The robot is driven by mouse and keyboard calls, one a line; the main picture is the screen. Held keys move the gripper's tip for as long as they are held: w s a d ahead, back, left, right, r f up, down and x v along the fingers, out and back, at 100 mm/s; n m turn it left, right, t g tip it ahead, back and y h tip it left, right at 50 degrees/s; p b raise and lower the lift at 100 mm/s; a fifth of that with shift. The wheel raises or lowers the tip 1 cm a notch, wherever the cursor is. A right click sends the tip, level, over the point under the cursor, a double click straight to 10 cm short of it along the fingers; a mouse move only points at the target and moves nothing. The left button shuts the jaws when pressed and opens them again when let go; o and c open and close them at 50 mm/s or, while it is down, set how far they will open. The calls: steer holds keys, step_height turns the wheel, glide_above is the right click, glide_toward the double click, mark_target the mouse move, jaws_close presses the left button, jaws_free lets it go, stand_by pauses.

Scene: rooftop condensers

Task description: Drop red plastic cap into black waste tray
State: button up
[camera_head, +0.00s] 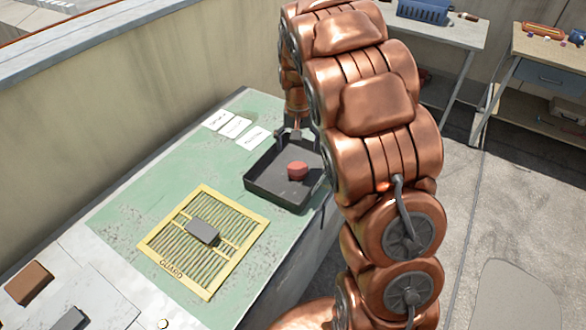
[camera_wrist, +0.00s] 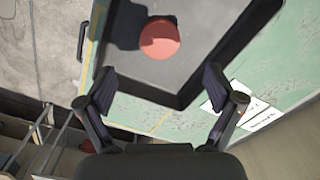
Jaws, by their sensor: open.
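The round red plastic cap (camera_head: 297,170) shows inside the outline of the black waste tray (camera_head: 268,193). It appears to lie on the tray floor, towards the right side. In the wrist view the cap (camera_wrist: 160,40) is beyond my fingertips, with a dark shadow beside it, over the grey floor of the tray (camera_wrist: 185,85). My gripper (camera_wrist: 160,76) is open, its two fingers wide apart with nothing between them. In the head view my gripper (camera_head: 290,132) is at the tray's far edge, partly hidden by my arm, which also covers the tray's right edge.
A yellow guard grille (camera_head: 206,284) with a grey block (camera_head: 202,232) on it lies on the green bench (camera_head: 130,210). White labels (camera_head: 236,127) lie behind the tray. A brown block (camera_head: 28,283) is at lower left. Side tables with a blue basket (camera_head: 423,11) stand beyond.

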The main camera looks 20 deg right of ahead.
steer(key=shift+r, duration=0.1)
step_height(320, 180, up, 12)
stand_by(0.5)
steer(key=s+a+n+g+p, duration=0.1)
steer(key=s+a, duration=0.4)
steer(key=s, duration=1.2)
steer(key=s+a+n+p, duration=0.3)
steer(key=s+a+n, duration=0.1)
steer(key=s, duration=1.4)
steer(key=shift+s+a+g+p, duration=0.3)
steer(key=shift+a+g+p, duration=0.1)
steer(key=shift+a, duration=0.5)
